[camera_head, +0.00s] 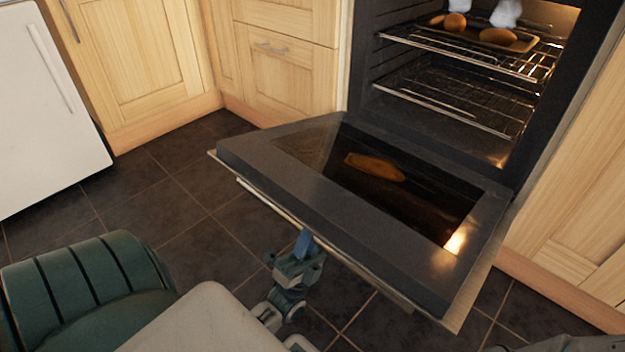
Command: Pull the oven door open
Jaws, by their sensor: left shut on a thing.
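The oven door (250,159) is hinged down at its bottom edge and lies far open, tilted toward me, with its glass pane facing up. Its bar handle (368,284) runs along the outer edge, partly hidden below the door. My left gripper (304,246) is at the handle near the middle of that edge, shut on it. The oven cavity (450,85) is open to view, with two wire racks inside.
A tray (525,42) with several brown items sits on the upper rack. Wooden cabinets (285,75) stand left of the oven and more stand at right. A white appliance (40,110) is at far left. Dark floor tiles (150,200) are clear left of the door.

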